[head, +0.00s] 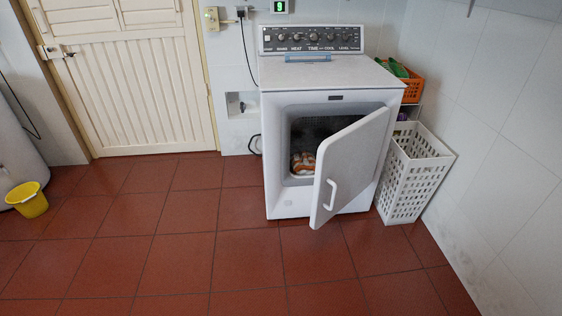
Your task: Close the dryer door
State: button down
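The white dryer (285,197) stands against the back wall, right of the middle in the head view. Its door (352,160) is hinged at the right side and stands open, swung out toward me. A white handle (331,195) is on the door's outer face near its free left edge. The dark drum opening (308,132) shows to the left of the door, with orange and white laundry (303,163) inside. The door hides the right part of the opening. My gripper is not in view.
A white perforated basket (411,175) stands right of the dryer, close to the open door. An orange crate (410,85) sits behind it. A yellow bucket (28,200) is at the far left. The red tiled floor (170,250) in front of the dryer is clear.

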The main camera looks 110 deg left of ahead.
aim_at(347, 160)
jog(key=u, duration=2.9)
jog(key=k, duration=0.35)
jog(key=z, duration=0.75)
jog(key=i, duration=0.85)
jog(key=u, duration=0.6)
jog(key=i, duration=0.55)
jog(key=u, duration=0.5)
